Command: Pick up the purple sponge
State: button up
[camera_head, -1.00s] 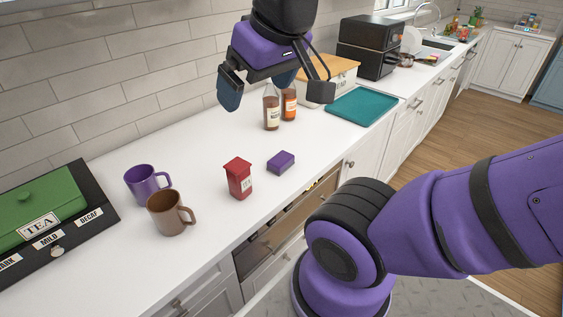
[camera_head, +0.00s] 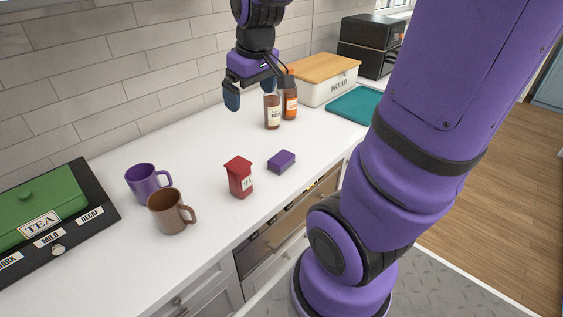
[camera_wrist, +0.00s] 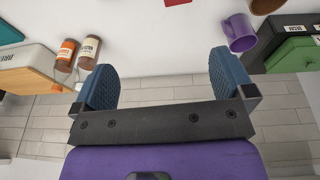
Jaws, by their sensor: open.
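The purple sponge (camera_head: 281,161) is a small dark purple block lying on the white counter, just right of and behind the red tea tin. My gripper (camera_head: 256,98) is open and empty, in the air above the back of the counter, up and to the left of the sponge, near the bottles. In the wrist view my gripper (camera_wrist: 165,88) shows two blue ridged fingers spread wide with nothing between them. I cannot see the sponge in the wrist view.
A red tea tin (camera_head: 239,177) stands close beside the sponge. A purple mug (camera_head: 143,184), a brown mug (camera_head: 166,213) and a tea box (camera_head: 42,207) are to the left. Two bottles (camera_head: 272,110) (camera_head: 290,106), a bread box (camera_head: 325,89) and a teal board (camera_head: 353,105) are behind.

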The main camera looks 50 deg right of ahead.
jog(key=w+d+f+g, duration=0.2)
jog(key=w+d+f, duration=0.2)
jog(key=d+f, duration=0.4)
send_over(281, 157)
notch_tip(281, 157, down, 10)
jog(key=r, duration=0.1)
jog(key=shift+d+f+g, duration=0.25)
jog(key=shift+f+g, duration=0.15)
jog(key=shift+f, duration=0.5)
jog(key=shift+a+f, duration=0.15)
jog(key=shift+f, duration=4.9)
jog(key=c, duration=0.7)
jog(key=shift+r, duration=0.1)
